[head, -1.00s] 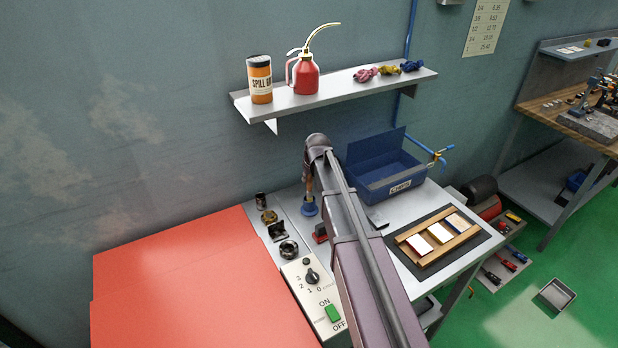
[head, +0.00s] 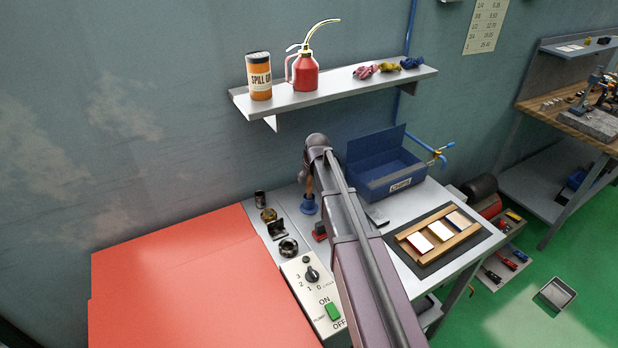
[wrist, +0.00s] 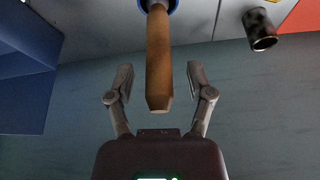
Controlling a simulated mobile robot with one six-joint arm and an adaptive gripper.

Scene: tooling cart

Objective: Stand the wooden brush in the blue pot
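The wooden brush (wrist: 158,55) stands upright in the small blue pot (head: 309,205), its brown handle end up. In the head view a short length of the handle (head: 309,186) shows above the pot. My gripper (wrist: 159,74) is open, with one finger on each side of the handle and a visible gap to both. The handle's free end points toward my palm. In the head view my wrist partly covers the upper handle, and the fingers are hard to make out. Only a bit of the pot's blue rim (wrist: 174,6) shows in the wrist view.
A blue bin (head: 385,180) with a raised lid stands right of the pot. A dark cylinder (head: 260,199) and small parts lie to the left. A control box (head: 314,290) and a wooden frame with tiles (head: 437,236) are nearer. A shelf (head: 335,90) hangs above.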

